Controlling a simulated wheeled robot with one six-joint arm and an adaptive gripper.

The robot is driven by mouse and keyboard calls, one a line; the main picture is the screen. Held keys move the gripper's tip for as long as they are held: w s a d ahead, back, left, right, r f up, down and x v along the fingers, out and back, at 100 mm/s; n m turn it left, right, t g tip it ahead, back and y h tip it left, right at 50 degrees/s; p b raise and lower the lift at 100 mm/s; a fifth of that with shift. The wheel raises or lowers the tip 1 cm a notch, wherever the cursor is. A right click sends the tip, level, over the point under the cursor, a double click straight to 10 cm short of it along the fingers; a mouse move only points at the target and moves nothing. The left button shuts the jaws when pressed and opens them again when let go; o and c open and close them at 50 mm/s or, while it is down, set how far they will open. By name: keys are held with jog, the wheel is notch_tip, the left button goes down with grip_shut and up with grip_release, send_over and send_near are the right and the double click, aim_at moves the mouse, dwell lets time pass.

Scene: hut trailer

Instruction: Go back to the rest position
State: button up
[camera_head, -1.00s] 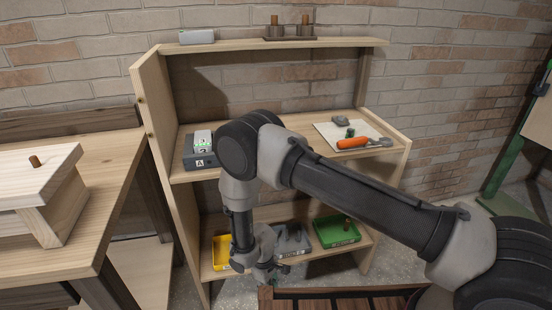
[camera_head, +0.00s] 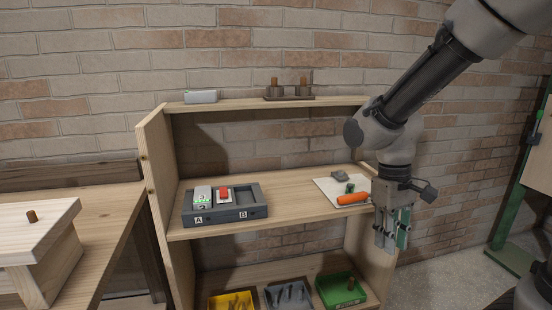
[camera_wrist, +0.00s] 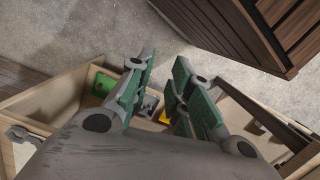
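My gripper (camera_head: 393,243) hangs pointing down at the right end of the shelf unit, in front of its right side. In the wrist view its two green-padded fingers (camera_wrist: 160,82) stand apart with nothing held between them. The arm comes down from the upper right of the head view. The gripper hides part of the shelf's right edge.
The wooden shelf unit (camera_head: 300,104) stands by a brick wall. Its middle shelf holds a grey tray (camera_head: 232,212) marked A and B, and an orange-handled tool (camera_head: 352,198). Yellow (camera_head: 231,301), grey (camera_head: 288,295) and green (camera_head: 340,290) bins sit below. A dark slatted box (camera_wrist: 240,30) shows in the wrist view.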

jog(key=s+d+r+m+t, duration=0.4)
jog(key=s+d+r+t, duration=0.2)
jog(key=d+r, duration=0.5)
jog(key=s+r, duration=0.1)
jog(key=s, duration=0.1)
jog(key=shift+s+d+r+m+y, duration=0.2)
jog(key=shift+s+d+m+y, duration=0.1)
jog(key=shift+s+y, duration=0.1)
jog(key=shift+w+a, duration=0.15)
